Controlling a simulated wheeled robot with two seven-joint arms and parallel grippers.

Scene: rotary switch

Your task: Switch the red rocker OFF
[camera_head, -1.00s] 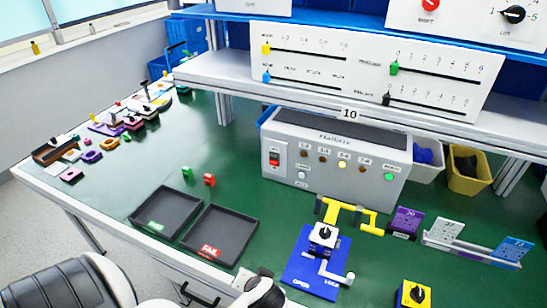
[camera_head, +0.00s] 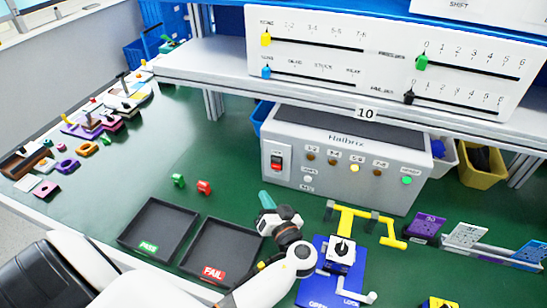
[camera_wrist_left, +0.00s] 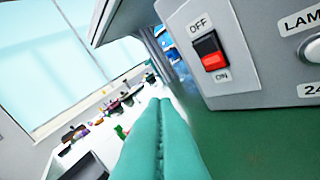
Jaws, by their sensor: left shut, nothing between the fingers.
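The red rocker (camera_head: 276,162) sits on a white plate at the left end of the grey box's (camera_head: 340,150) front face. In the left wrist view the rocker (camera_wrist_left: 211,57) is close, with OFF printed above it and ON below. Its upper part is dark and its lower part is bright red. My left gripper (camera_head: 266,199) is shut and empty, its teal fingers in front of and below the rocker, apart from it. In the wrist view the teal fingers (camera_wrist_left: 160,105) point forward, left of the rocker. My right gripper is not in view.
Black PASS (camera_head: 158,222) and FAIL (camera_head: 222,250) trays lie left of my gripper. A blue plate with a lever (camera_head: 340,255) and a yellow bracket (camera_head: 360,217) stand to the right. A shelf edge (camera_head: 300,95) overhangs the box. Green table is clear before the rocker.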

